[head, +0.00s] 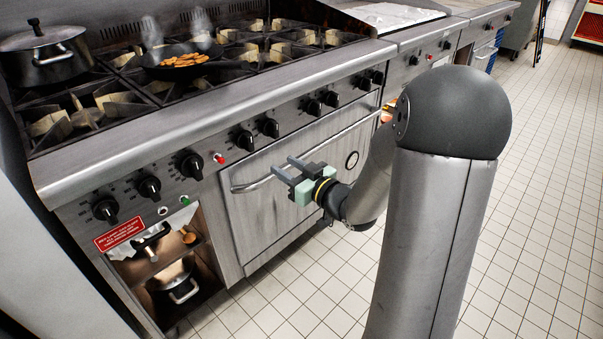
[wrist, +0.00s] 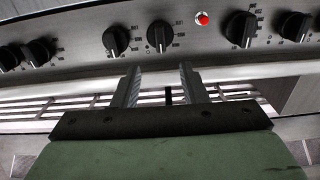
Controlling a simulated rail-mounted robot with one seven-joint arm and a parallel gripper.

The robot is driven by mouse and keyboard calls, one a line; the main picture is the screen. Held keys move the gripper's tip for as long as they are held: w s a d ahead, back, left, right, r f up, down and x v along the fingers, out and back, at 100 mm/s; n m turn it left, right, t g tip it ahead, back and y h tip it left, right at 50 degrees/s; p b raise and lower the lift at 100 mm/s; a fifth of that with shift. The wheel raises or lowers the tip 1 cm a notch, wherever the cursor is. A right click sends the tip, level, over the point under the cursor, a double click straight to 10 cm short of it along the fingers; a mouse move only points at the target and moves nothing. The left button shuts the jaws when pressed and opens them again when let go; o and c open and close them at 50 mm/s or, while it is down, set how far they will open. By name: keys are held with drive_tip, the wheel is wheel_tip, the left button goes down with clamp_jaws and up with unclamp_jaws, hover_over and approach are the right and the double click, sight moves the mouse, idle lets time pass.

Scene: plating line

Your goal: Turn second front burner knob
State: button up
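A row of black burner knobs runs along the steel front panel of the range. In the head view the left end has one knob (head: 105,209), a second knob (head: 149,187) and a third knob (head: 189,163); several more follow to the right. My gripper (head: 286,171) is in front of the oven door, below the panel and apart from the knobs. Its fingers are parallel and open, with nothing between them. In the wrist view my gripper (wrist: 158,80) points toward the panel, with one knob (wrist: 116,40) and another knob (wrist: 160,36) just beyond the fingertips.
The oven door handle (head: 250,185) runs close to my gripper. A red light (head: 218,157) sits among the knobs and also shows in the wrist view (wrist: 202,19). A smoking pan (head: 180,62) and a lidded pot (head: 45,52) stand on the burners. The tiled floor (head: 540,200) is clear.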

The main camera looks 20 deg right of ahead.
drive_tip(key=shift+v, duration=2.3)
wheel_tip(320, 180, up, 9)
drive_tip(key=s+m+g+h+p, duration=0.3)
drive_tip(key=g+h+p, duration=0.4)
drive_tip(key=p, duration=0.6)
drive_tip(key=s+a+r+g+p, duration=0.3)
drive_tip(key=s, duration=0.4)
drive_tip(key=s+a+r+g+p, duration=0.3)
drive_tip(key=s+p, duration=0.1)
drive_tip(key=s, duration=0.3)
drive_tip(key=s+a+r+m+g+p, duration=0.1)
drive_tip(key=s+a+r+g+p, duration=0.1)
drive_tip(key=s, duration=0.4)
drive_tip(key=shift+s+a+r+g+p, duration=0.4)
drive_tip(key=shift+r+g+p, duration=0.1)
drive_tip(key=shift+r+p, duration=0.35)
